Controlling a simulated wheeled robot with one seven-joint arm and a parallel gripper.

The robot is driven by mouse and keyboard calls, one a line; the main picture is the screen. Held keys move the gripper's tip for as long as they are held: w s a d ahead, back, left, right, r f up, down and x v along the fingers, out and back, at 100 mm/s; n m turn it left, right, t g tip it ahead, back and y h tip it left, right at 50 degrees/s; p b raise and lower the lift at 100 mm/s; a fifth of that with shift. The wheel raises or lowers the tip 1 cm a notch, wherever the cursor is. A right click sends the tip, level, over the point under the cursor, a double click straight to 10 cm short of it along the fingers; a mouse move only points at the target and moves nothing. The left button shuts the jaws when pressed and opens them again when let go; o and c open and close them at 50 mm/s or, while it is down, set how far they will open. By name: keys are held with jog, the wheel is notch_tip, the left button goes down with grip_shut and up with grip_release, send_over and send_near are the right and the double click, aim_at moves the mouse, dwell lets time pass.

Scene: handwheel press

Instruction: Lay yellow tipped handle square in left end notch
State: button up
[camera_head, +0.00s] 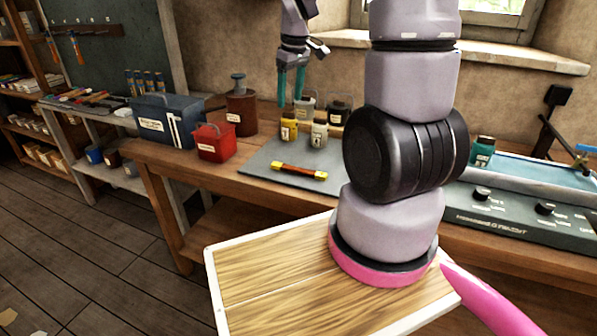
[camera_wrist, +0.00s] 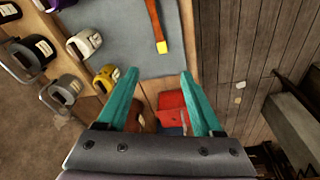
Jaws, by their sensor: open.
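The yellow tipped handle (camera_head: 298,172) is a short red-brown bar with yellow ends, lying flat on the grey mat (camera_head: 262,168) on the bench. In the wrist view the handle (camera_wrist: 154,20) shows at the top, one yellow end toward me and the other cut off. My gripper (camera_head: 291,90) is open and empty, its teal fingers pointing down, above the back of the bench. In the wrist view my gripper (camera_wrist: 160,74) has its fingers apart, with the handle ahead of their tips, not between them. I cannot make out the left end notch in either view.
Yellow (camera_head: 289,132), white (camera_head: 319,134) and dark jars stand close behind the handle. A red box (camera_head: 214,142), a rusty canister (camera_head: 241,110) and a blue box (camera_head: 167,120) stand left. A grey control panel (camera_head: 530,222) is at right. The mat beside the handle is clear.

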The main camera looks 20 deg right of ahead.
notch_tip(320, 180, down, 12)
jog(key=w+d+n+g, duration=0.1)
jog(key=w+n+g, duration=0.1)
jog(key=n, duration=0.2)
send_over(291, 167)
jog(key=f, duration=0.5)
jog(key=shift+s+d+f, duration=0.15)
jog(key=shift+s+f, duration=0.05)
jog(key=shift+f, duration=0.15)
jog(key=shift+w+f, duration=0.2)
jog(key=shift+f, duration=2.85)
grip_shut()
